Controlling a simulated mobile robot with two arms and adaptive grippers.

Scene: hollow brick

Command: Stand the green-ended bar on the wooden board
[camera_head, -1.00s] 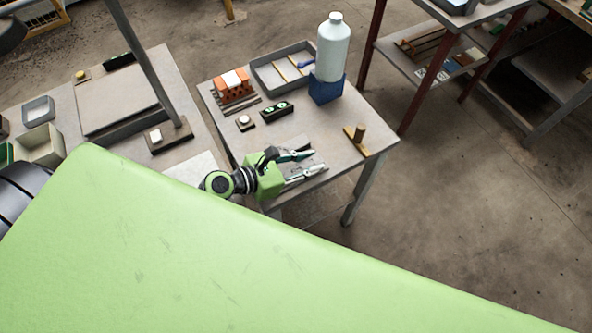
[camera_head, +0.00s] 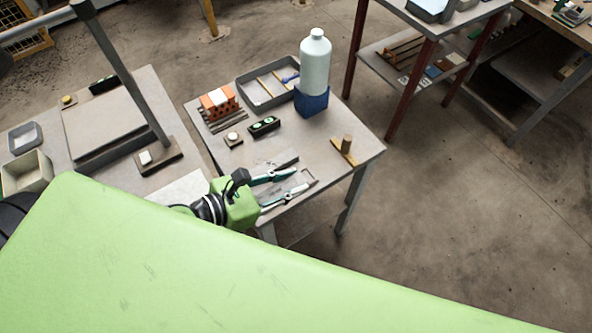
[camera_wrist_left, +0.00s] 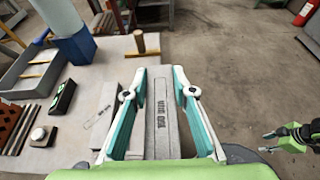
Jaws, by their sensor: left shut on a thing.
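A dark bar with green patches near its ends (camera_head: 264,126) lies on the table; it also shows at the left in the left wrist view (camera_wrist_left: 63,97). A thin yellowish wooden board (camera_head: 338,157) with a short upright post lies near the table's right edge, and also shows in the left wrist view (camera_wrist_left: 139,53). My left gripper (camera_head: 294,180) is low over the near side of the table, shut on a grey lettered bar (camera_wrist_left: 161,125). The bar's near end is hidden. My right gripper (camera_wrist_left: 268,142) shows only in the left wrist view, fingers apart.
A white bottle (camera_head: 314,65) stands on a blue block (camera_head: 311,101). A grey tray (camera_head: 246,90), orange hollow brick (camera_head: 218,102) and small square piece (camera_head: 233,140) are behind and left. A grey strip (camera_head: 282,160) lies beside my left gripper. Table is clear before the board.

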